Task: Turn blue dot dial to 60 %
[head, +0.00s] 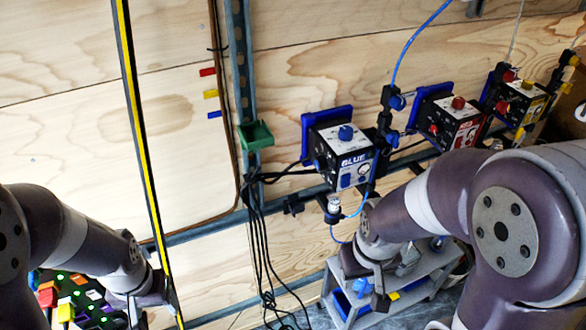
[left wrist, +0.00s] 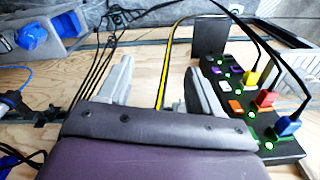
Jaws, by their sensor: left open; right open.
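A box labelled BLUE (head: 345,155) is mounted on a blue bracket on the wooden wall.
A black panel (left wrist: 235,80) with lit buttons and coloured plugs is near my left gripper. Black cables (head: 258,225) hang from a rail. A grey stand (head: 420,290) is below.

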